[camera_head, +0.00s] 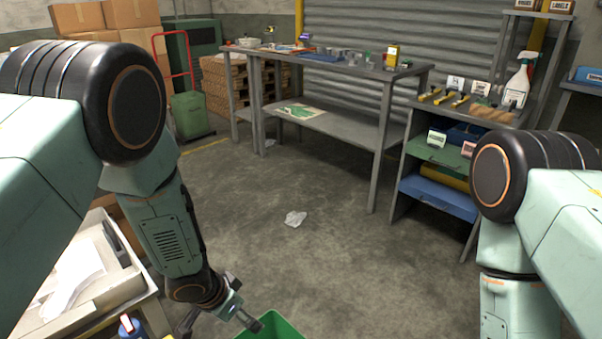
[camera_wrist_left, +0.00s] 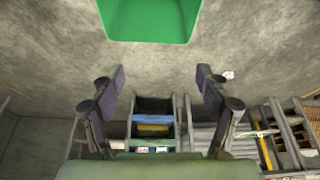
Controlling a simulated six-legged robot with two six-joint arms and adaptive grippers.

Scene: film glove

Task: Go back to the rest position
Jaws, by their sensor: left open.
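My left gripper (camera_head: 222,318) is low in the head view, close to a green bin (camera_head: 280,328) at the bottom edge. In the left wrist view its two fingers stand wide apart with nothing between them (camera_wrist_left: 160,85). The bin (camera_wrist_left: 150,22) shows past the fingertips at the top of that view, apart from them. My left arm reaches down from the left side. My right arm shows at the right edge, but its gripper is out of the picture.
A grey workbench (camera_head: 345,123) with small items stands at the back. A shelf unit (camera_head: 397,205) with bottles and bins is at right. A pale table (camera_head: 85,318) is at lower left. Crumpled white film (camera_head: 295,218) lies on the open concrete floor.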

